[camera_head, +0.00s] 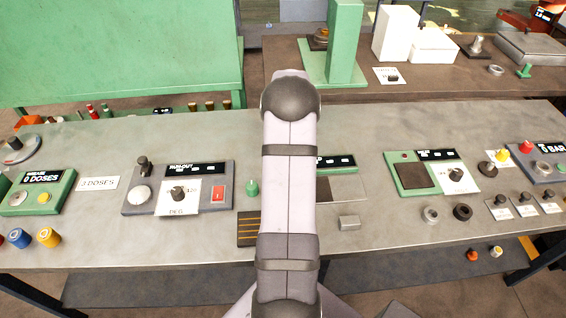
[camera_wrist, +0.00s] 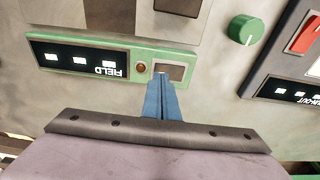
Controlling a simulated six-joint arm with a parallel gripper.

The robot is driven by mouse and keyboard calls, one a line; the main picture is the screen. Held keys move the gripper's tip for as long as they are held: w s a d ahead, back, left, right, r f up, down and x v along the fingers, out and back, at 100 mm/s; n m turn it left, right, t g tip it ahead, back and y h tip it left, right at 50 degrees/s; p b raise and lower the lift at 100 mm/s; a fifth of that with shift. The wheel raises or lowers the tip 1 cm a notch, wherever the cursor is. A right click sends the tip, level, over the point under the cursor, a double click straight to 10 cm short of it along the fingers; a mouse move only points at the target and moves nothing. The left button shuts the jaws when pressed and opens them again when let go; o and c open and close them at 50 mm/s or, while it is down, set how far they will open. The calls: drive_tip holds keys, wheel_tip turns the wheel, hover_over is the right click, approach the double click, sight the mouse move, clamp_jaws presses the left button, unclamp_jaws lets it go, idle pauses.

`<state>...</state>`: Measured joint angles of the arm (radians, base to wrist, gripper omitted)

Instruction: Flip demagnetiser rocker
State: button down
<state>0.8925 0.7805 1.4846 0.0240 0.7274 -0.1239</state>
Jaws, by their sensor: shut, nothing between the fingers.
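The green-framed FIELD panel (camera_wrist: 92,62) appears upside down in the wrist view, with a dark display and an amber round lamp (camera_wrist: 141,67). At its right end is a small grey-brown square (camera_wrist: 175,71), which looks like the rocker; its tilt cannot be told. My gripper (camera_wrist: 162,78) has slim blue fingers, shut together and empty. Their tips overlap the lower left edge of that square; whether they touch it is unclear. In the head view my arm hides the gripper and most of this panel, leaving part of its display (camera_head: 340,161) visible.
A green knob (camera_wrist: 246,30) sits close to the panel. The RUN-OUT unit beside it carries a red switch (camera_head: 218,193) and a black knob (camera_head: 177,192). A small grey block (camera_head: 349,222) lies near the bench's front, with bare bench around it.

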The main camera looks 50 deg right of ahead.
drive_tip(key=shift+f+b, duration=0.35)
drive_tip(key=shift+f, duration=0.25)
drive_tip(key=shift+r, duration=0.15)
wheel_tip(320, 180, up, 7)
drive_tip(key=p, duration=0.5)
idle(0.6)
idle(0.3)
